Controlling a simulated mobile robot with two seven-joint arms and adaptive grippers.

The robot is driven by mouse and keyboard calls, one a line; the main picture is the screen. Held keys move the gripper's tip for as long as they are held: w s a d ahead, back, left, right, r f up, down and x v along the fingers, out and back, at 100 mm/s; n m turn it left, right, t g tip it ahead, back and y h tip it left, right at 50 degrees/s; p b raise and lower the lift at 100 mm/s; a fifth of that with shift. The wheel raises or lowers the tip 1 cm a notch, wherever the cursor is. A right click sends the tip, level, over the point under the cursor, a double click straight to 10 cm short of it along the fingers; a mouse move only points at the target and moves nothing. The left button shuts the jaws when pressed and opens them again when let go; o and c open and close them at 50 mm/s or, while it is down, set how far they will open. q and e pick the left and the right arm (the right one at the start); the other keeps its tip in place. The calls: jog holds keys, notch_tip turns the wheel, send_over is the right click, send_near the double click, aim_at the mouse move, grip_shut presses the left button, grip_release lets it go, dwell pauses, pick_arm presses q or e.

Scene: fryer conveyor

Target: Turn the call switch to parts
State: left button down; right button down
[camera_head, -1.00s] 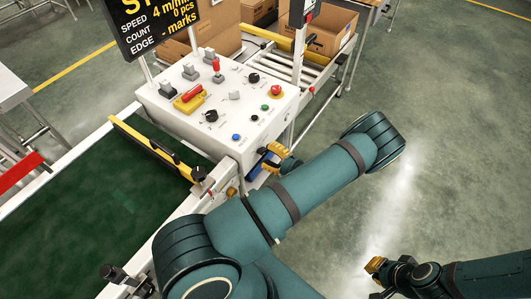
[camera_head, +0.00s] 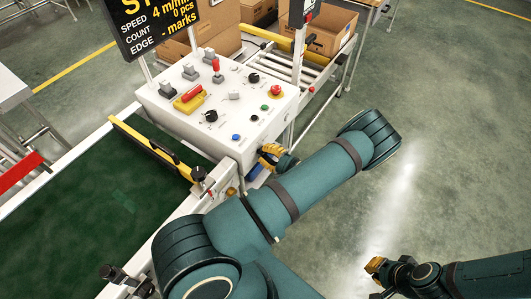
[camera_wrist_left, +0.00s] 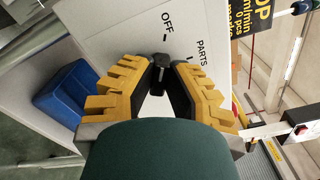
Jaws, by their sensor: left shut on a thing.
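The call switch (camera_wrist_left: 160,70) is a small black knob on a white panel face, with the labels OFF (camera_wrist_left: 168,22) and PARTS (camera_wrist_left: 201,53) beside it. My left gripper (camera_wrist_left: 165,75) is shut on the knob, with one yellow-and-black finger on each side. The fingers partly cover the knob, and I cannot tell which label it points to. In the head view, the left gripper (camera_head: 270,155) is at the front side of the white control box (camera_head: 205,138), and the switch is hidden there. My right gripper (camera_head: 375,265) is at lower right, away from the box; its finger opening is unclear.
The box top carries several buttons and knobs, including a red lever (camera_head: 216,65) and a red-and-yellow switch (camera_head: 188,97). A blue bin (camera_wrist_left: 62,98) is near the left gripper. The green belt (camera_head: 95,200) runs at left. Open floor lies at right.

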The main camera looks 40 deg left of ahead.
pick_arm(q)
jog(key=m, duration=1.1)
jog(key=shift+w+a+r+m, duration=0.1)
jog(key=shift+w+r+m, duration=0.1)
jog(key=shift+m, duration=0.1)
dwell(0.5)
jog(key=c, duration=0.9)
grip_release()
jog(key=shift+c, duration=0.2)
jog(key=w+d, duration=0.1)
jog(key=d, duration=1.1)
jog(key=shift+w, duration=0.15)
